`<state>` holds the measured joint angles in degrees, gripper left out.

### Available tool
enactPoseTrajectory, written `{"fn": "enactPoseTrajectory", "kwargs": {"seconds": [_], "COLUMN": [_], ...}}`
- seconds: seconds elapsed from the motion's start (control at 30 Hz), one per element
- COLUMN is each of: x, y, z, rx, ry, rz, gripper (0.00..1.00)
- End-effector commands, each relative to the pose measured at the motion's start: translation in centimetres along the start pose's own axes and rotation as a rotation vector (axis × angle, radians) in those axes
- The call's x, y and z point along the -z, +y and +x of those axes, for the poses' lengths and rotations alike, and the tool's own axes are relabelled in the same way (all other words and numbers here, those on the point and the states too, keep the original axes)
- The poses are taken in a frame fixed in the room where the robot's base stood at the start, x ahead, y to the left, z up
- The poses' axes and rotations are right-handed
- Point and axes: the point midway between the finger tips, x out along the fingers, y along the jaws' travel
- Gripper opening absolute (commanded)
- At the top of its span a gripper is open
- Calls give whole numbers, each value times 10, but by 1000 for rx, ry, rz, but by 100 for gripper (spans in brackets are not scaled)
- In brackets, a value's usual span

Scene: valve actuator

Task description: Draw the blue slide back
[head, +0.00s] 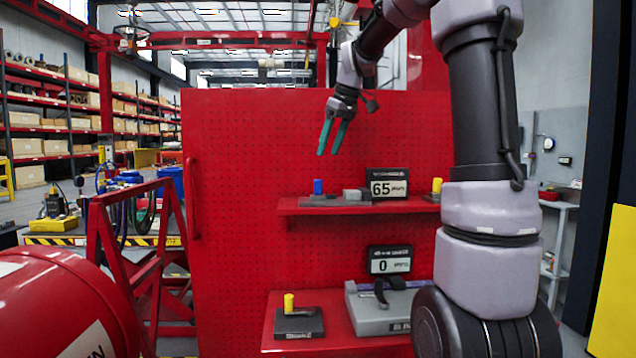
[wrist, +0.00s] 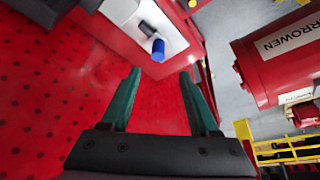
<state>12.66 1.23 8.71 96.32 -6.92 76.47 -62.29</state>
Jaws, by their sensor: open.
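The blue slide shows as a small upright blue knob (head: 318,187) on a flat grey base (head: 335,200), on the upper red shelf. In the wrist view the blue knob (wrist: 158,47) appears beyond my fingertips, beside a dark part on a pale block. My gripper (head: 333,137) has green fingers pointing down and is above the shelf, apart from the knob. In the wrist view my gripper (wrist: 160,73) is open, with nothing between its fingers. The lower part of the slide is too small to make out.
A display reading 65 (head: 389,184) stands right of the blue knob, with a yellow knob (head: 437,185) beyond. A lower shelf holds another yellow knob (head: 289,302) and a display reading 0 (head: 389,260). A red perforated panel (head: 240,150) stands behind. A red drum (wrist: 280,60) lies off to the side.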

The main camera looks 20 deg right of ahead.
Motion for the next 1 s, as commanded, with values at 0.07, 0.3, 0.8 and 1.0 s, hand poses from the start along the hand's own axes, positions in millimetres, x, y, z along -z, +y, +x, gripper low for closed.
{"fn": "enactPoseTrajectory", "kwargs": {"seconds": [0.07,0.3,0.8,1.0], "x": [3,3,3,4], "y": [4,4,4,4], "z": [3,32,106,110], "rx": [5,8,6,5], "ry": [-2,-5,-2,-1], "rz": [-16,-20,-19,-19], "gripper": [62,62,62,62]}}
